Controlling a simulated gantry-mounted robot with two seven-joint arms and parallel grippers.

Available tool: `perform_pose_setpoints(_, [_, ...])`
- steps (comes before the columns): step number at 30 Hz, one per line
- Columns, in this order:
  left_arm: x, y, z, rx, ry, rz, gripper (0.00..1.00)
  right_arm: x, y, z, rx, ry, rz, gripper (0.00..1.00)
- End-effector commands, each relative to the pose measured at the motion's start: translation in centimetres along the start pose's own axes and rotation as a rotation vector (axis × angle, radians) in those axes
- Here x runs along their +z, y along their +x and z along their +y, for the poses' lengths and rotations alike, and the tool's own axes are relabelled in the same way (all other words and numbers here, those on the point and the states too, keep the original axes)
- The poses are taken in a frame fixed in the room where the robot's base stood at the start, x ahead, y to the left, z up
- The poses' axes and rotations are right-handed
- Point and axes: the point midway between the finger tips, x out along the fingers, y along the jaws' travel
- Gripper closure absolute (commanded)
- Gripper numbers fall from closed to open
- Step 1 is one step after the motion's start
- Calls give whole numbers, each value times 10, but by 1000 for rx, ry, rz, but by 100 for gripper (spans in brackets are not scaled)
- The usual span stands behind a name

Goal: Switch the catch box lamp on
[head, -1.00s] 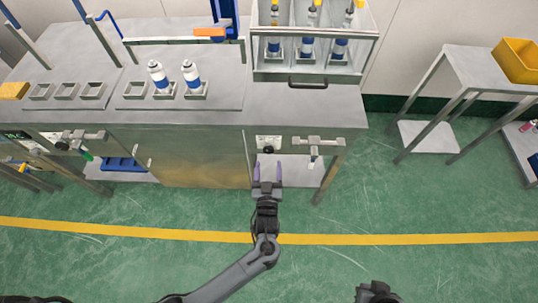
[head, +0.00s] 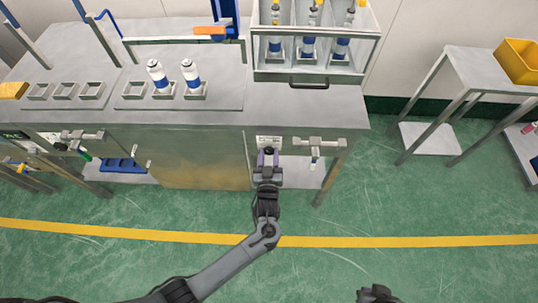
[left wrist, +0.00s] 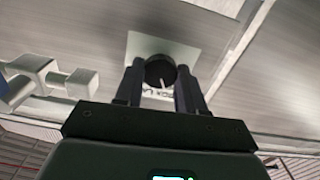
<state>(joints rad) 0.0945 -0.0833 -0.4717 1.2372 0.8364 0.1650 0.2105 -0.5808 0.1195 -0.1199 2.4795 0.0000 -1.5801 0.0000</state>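A round black knob (head: 268,150) sits on a pale plate (head: 269,140) on the bench's front face. In the left wrist view the knob (left wrist: 160,68) has a white pointer mark, on a square plate (left wrist: 185,50). My left gripper (head: 268,157) is at the knob, its two fingers on either side. In the left wrist view the fingers (left wrist: 160,86) sit close against the knob's sides with no clear gap. No lit lamp is plain to see. My right gripper (head: 377,292) is at the bottom edge, partly cut off, its fingers unclear.
A metal valve-like fitting (head: 318,141) juts from the bench front right of the knob. The steel bench (head: 290,112) carries bottles in square holders and a rack (head: 315,70). A side table (head: 480,65) with a yellow bin (head: 518,60) stands right. The green floor between is clear.

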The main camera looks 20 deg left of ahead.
Motion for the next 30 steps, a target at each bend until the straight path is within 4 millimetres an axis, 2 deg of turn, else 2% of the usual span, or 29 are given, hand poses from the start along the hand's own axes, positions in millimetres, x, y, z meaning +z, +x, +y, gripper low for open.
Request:
perform_pose_setpoints(1, [0, 0, 0, 0, 0, 0, 70, 0, 0, 0, -1, 1, 1, 100])
perform_pose_setpoints(5, [0, 0, 0, 1, 0, 0, 90, 0, 0, -1, -3, 4, 1, 100])
perform_pose_setpoints(6, [0, 0, 0, 1, 0, 0, 91, 0, 0, -1, -3, 4, 1, 100])
perform_pose_setpoints(17, [-2, 0, 0, 0, 72, 0, 91, -3, -8, -1, -3, 3, 2, 100])
perform_pose_setpoints(30, [-3, 0, 1, 0, 425, -1, 91, -10, -33, 2, 4, -6, 1, 100])
